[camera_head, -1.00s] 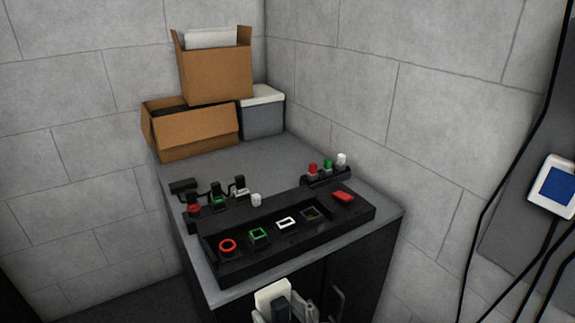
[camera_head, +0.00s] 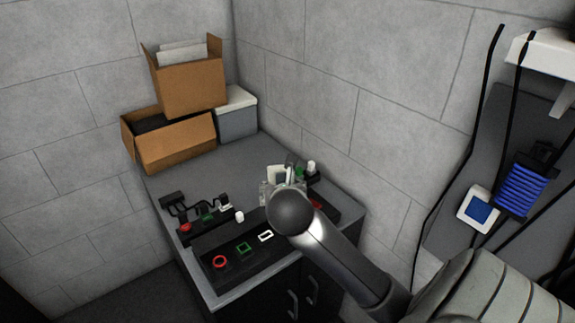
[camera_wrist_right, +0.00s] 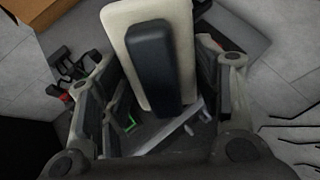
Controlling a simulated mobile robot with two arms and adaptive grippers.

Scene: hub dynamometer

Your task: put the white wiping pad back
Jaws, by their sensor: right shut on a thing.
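The white wiping pad, a cream slab with a dark handle (camera_wrist_right: 152,65), is held in my right gripper (camera_wrist_right: 165,98). In the head view the pad (camera_head: 277,174) shows just beyond the gripper (camera_head: 280,187), above the right part of the black panel (camera_head: 207,256). The panel has a red ring (camera_head: 220,261), a green square outline (camera_head: 243,248) and a white rectangular outline (camera_head: 265,236). My right wrist hides the panel's right part, except a bit of red. Whether the pad touches anything below cannot be told. My left gripper is out of view.
A black rack with red, green and white-topped pieces (camera_head: 208,217) stands left of the panel. Another small rack with a white piece (camera_head: 311,167) is behind the gripper. Cardboard boxes (camera_head: 190,85) and a grey bin (camera_head: 237,117) fill the back. Cables hang on the right wall.

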